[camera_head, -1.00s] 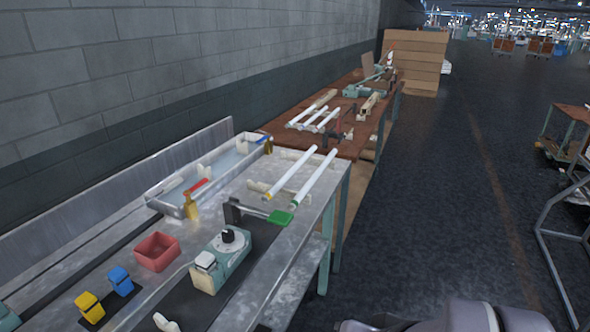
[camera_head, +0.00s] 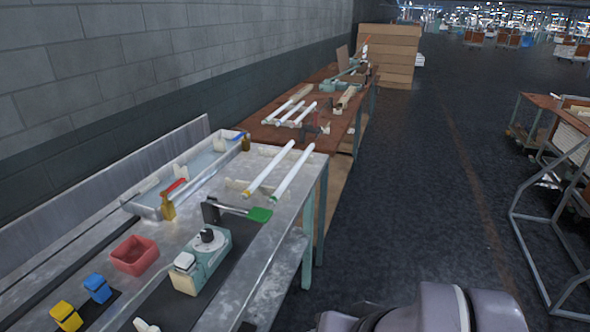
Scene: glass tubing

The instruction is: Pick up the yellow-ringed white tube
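The yellow-ringed white tube (camera_head: 269,169) lies on the near metal table, its yellow-ringed end toward me. A second white tube with a green ring (camera_head: 293,172) lies parallel just to its right. Both rest on low pale supports (camera_head: 240,185), apart from each other. Part of my arm shows at the bottom edge of the picture; my gripper is not in view.
A green-headed tool (camera_head: 260,214) and a teal device (camera_head: 203,260) stand nearer on the metal table (camera_head: 262,262). A tray (camera_head: 150,204), red bin (camera_head: 134,254) and wooden table (camera_head: 272,135) are around. Dark floor is open right of the tables.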

